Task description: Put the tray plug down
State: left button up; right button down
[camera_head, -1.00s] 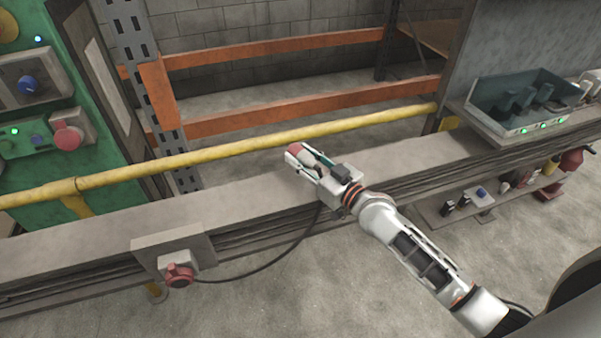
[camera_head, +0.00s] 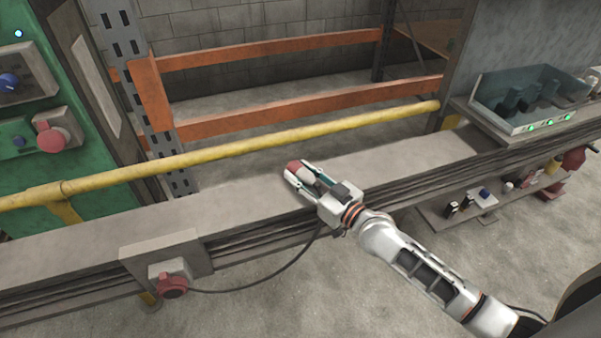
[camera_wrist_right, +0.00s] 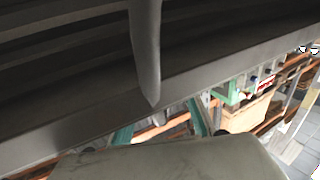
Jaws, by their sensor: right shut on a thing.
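My right gripper (camera_head: 298,172) is shut on the tray plug (camera_head: 304,176), which has a pale body and a red end. The plug lies between the fingers, over the top of the long grey beam (camera_head: 240,199). I cannot tell whether it touches the beam. A dark cable (camera_head: 262,282) runs from the red socket (camera_head: 172,287) on the beam's front toward the underside of my right gripper; its far end is hidden. In the right wrist view, a grey rod-like shape (camera_wrist_right: 147,55) hangs in front of the camera. My left gripper is not in view.
A yellow rail (camera_head: 250,150) runs behind the beam. A teal tray (camera_head: 530,99) with green lights stands at the right, and a low shelf (camera_head: 460,222) with small items sits below. A green cabinet (camera_head: 100,212) is at left. The beam top left of my gripper is clear.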

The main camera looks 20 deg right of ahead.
jog(key=shift+s+f, duration=0.1)
jog(key=shift+f, duration=0.2)
